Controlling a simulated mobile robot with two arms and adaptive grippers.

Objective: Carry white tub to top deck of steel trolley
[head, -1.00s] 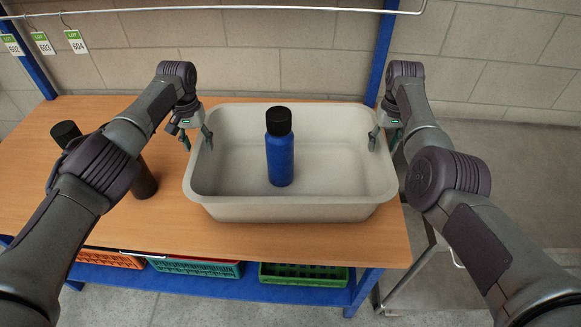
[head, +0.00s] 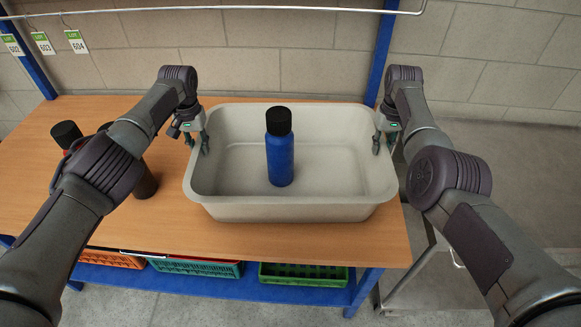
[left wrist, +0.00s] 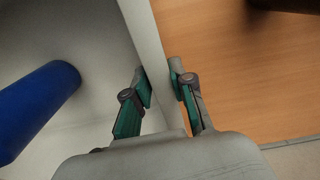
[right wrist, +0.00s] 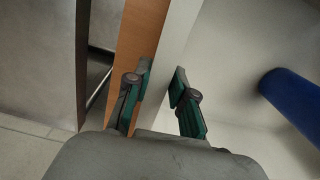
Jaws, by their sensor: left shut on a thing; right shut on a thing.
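The white tub (head: 290,211) stands on the wooden tabletop, with a blue bottle (head: 280,160) with a black cap upright inside it. My left gripper (head: 198,146) is shut on the tub's left wall, one finger inside and one outside; the left wrist view shows the wall between the fingers (left wrist: 160,82). My right gripper (head: 383,143) is shut on the tub's right wall in the same way, and the right wrist view shows this wall between its fingers (right wrist: 163,85). A steel trolley (head: 425,272) shows partly at the right of the table, largely hidden by my right arm.
Blue uprights and a rail (head: 250,8) with lot tags are at the back. Coloured crates (head: 303,274) sit on the blue shelf below.

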